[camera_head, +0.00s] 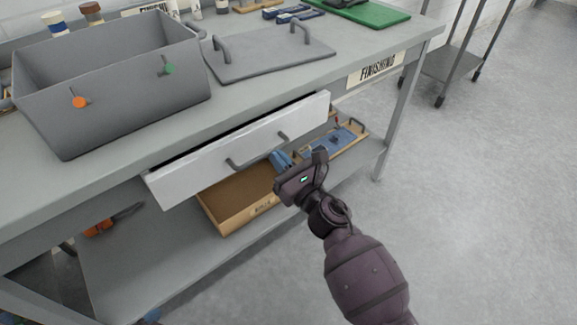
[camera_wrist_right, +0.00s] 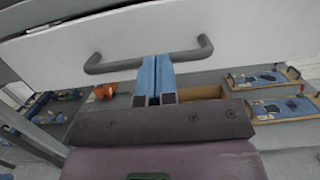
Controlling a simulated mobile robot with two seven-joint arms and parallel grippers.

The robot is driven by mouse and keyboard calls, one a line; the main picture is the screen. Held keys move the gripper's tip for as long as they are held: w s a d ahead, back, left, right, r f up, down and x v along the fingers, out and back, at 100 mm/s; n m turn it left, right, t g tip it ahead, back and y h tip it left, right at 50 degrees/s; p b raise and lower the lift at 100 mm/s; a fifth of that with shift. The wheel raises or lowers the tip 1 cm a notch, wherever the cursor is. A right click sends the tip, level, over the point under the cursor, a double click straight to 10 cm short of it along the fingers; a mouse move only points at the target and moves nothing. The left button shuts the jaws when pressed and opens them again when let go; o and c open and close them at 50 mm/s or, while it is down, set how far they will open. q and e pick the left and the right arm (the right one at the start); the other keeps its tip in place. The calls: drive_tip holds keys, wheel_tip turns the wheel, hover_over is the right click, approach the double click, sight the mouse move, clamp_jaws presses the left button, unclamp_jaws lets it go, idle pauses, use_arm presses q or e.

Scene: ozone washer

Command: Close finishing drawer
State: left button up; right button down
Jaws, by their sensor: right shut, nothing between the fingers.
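The finishing drawer (camera_head: 215,153) is a light grey drawer under the workbench, pulled partly out, with a dark gap along its top edge. Its grey bar handle (camera_head: 234,163) is on the front; the handle also shows in the wrist view (camera_wrist_right: 108,67), across the pale drawer front (camera_wrist_right: 130,32). My right gripper (camera_head: 278,157) is shut and empty, with blue fingers pointing at the drawer front near the right part of the handle. In the wrist view the fingertips (camera_wrist_right: 157,62) overlap the handle; I cannot tell whether they touch it. My left gripper is out of view.
The FINISHING label (camera_head: 375,68) is on the bench edge. A grey bin (camera_head: 110,105) and a flat lid with handles (camera_head: 270,55) sit on the bench top. Below the drawer, the lower shelf (camera_head: 150,245) holds a wooden box (camera_head: 235,205) and a tray. Open floor is at right.

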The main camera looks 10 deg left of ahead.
sight(262, 142)
drive_tip(key=w+a, duration=0.1)
drive_tip(key=w+a+b, duration=0.1)
drive_tip(key=w+a, duration=0.1)
drive_tip(key=shift+a+f+b, duration=0.25)
drive_tip(key=shift+a+b, duration=0.05)
drive_tip(key=shift+a, duration=0.1)
drive_tip(key=shift+w+a+r, duration=0.15)
drive_tip(key=shift+w+a, duration=0.2)
drive_tip(key=shift+a, duration=0.05)
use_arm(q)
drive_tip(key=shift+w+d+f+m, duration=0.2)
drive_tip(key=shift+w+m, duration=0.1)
use_arm(e)
drive_tip(key=shift+r, duration=0.3)
drive_tip(key=shift+r, duration=0.15)
